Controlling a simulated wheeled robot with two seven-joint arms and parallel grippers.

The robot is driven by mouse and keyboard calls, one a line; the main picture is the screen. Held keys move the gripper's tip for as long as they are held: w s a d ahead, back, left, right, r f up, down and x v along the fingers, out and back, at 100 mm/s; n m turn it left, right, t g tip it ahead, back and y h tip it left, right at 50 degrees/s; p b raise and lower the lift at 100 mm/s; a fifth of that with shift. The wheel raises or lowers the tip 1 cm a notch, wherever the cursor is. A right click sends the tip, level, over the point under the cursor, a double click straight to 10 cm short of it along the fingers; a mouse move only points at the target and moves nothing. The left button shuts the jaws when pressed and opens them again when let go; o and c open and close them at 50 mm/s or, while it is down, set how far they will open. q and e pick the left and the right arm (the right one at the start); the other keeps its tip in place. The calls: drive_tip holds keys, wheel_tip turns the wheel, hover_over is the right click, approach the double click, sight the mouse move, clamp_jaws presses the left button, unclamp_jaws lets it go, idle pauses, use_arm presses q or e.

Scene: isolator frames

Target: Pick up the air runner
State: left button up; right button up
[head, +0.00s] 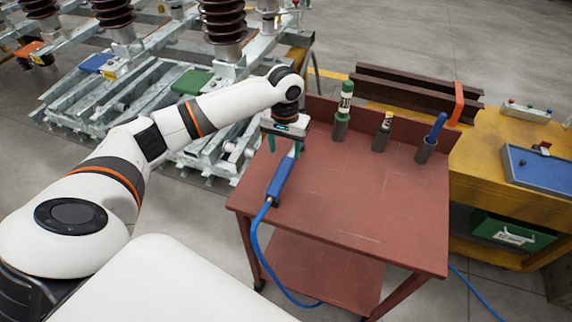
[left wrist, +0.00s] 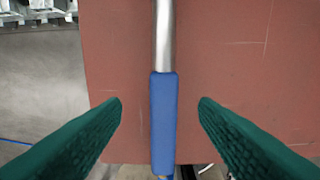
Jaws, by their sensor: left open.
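The air runner (head: 281,177) is a blue-handled tool with a silver shaft, lying near the left edge of the red cart top. A blue hose runs from its near end down off the cart. In the left wrist view its blue handle (left wrist: 163,122) and silver shaft stand upright in the middle of the picture. My left gripper (head: 283,145) is above the tool's far part, its green fingers pointing down. In the left wrist view the two fingers (left wrist: 160,112) are apart, one on each side of the handle, with gaps on both sides. My right gripper is not in view.
The red cart (head: 350,210) has a raised back edge with several holders carrying a green bottle (head: 345,98), a small bottle (head: 385,125) and a blue-handled item (head: 437,127). A yellow bench (head: 500,160) stands to the right. The cart's middle is clear.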

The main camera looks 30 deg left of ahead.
sight(287, 162)
use_arm(q)
wheel_tip(287, 162, down, 8)
drive_tip(key=shift+d+r+p, duration=0.15)
drive_tip(key=shift+r+p, duration=0.1)
drive_tip(key=shift+p, duration=0.05)
drive_tip(key=shift+c, duration=0.4)
clamp_jaws()
drive_tip(key=shift+w+r, duration=0.1)
drive_tip(key=shift+w, duration=0.05)
